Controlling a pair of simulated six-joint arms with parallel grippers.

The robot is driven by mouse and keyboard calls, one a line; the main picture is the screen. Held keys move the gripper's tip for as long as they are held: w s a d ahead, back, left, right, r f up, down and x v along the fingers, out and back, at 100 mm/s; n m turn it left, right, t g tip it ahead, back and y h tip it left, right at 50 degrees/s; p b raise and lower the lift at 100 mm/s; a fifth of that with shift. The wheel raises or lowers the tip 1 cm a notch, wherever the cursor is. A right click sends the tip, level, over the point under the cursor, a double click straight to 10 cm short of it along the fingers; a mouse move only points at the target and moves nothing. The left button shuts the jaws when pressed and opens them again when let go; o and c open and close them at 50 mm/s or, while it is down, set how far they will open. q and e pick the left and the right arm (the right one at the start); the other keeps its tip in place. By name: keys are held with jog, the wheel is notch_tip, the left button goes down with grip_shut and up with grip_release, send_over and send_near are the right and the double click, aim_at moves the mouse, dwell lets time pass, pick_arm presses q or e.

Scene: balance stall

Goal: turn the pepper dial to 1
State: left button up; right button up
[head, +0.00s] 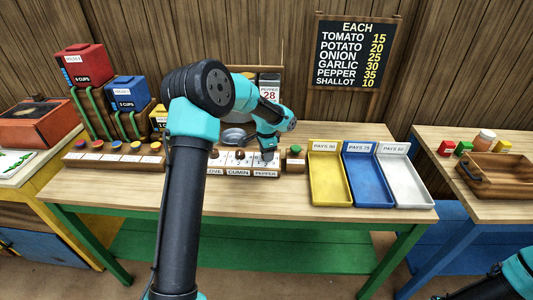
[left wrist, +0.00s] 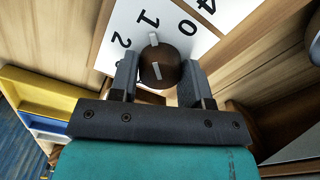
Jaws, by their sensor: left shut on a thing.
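The pepper dial (left wrist: 160,75) is a round brown knob with white pointer marks, on a white number plate (left wrist: 120,30). My left gripper (left wrist: 160,85) is shut on the knob, one finger on each side. The pointer mark points at the 1 on the plate, as far as this view shows. In the head view my left gripper (head: 268,156) is down at the right end of the dial panel, above the PEPPER label (head: 265,174). It hides the knob there. My right gripper is out of view; only part of that arm shows at the lower right.
ONION-side neighbours include the CUMIN dial label (head: 238,173). A green button on a wooden block (head: 295,151) stands just right of the panel. Yellow (head: 327,200), blue (head: 368,200) and white (head: 408,198) trays lie further right. A price board (head: 350,50) hangs behind.

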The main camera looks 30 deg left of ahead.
pick_arm(q)
jog(key=o, duration=0.9)
jog(key=shift+r, duration=0.1)
notch_tip(320, 180, up, 17)
jog(key=shift+r, duration=0.1)
dwell(0.5)
